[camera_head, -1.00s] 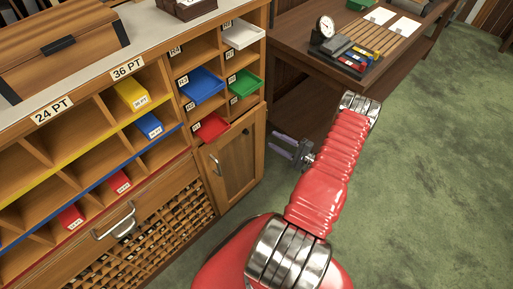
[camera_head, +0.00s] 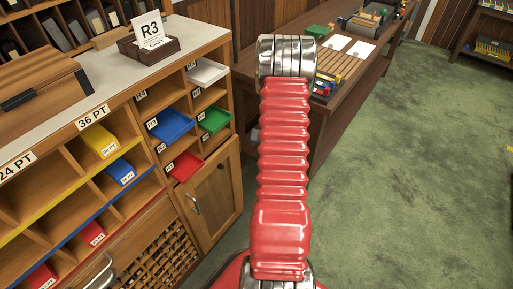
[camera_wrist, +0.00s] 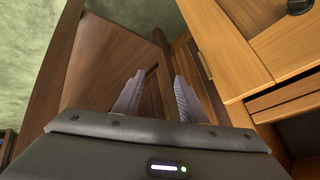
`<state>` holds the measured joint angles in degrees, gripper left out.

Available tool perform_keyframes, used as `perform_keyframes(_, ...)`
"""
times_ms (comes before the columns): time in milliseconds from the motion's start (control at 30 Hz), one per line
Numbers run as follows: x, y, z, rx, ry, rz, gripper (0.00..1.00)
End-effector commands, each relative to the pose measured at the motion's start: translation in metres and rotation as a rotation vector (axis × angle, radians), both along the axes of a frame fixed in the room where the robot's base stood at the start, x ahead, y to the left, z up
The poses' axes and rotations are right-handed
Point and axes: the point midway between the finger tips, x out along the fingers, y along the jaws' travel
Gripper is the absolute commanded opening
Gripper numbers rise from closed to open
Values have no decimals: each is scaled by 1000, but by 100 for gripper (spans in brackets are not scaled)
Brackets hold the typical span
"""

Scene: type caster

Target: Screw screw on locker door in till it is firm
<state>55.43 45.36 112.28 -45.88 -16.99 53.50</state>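The wooden cupboard door (camera_head: 212,200), with a metal pull handle (camera_head: 194,204), is at the right end of the type cabinet in the head view. It is the only locker-like door I can make out. I cannot make out a screw in either view. My gripper (camera_wrist: 160,78) shows in the wrist view with its two ridged grey fingers apart and nothing between them. Brown wood panels fill the view beyond the fingers. In the head view my gripper is hidden behind my red arm.
The cabinet's cubbies hold a blue tray (camera_head: 170,125), a green tray (camera_head: 214,120) and a red tray (camera_head: 184,166), which stick out above the door. A dark wooden table (camera_head: 333,112) stands behind my arm. Green floor is clear at the right.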

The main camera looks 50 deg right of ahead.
Motion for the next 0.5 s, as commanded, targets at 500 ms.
perform_keyframes(500, -44, 101, 104, -61, 455, 219, 38)
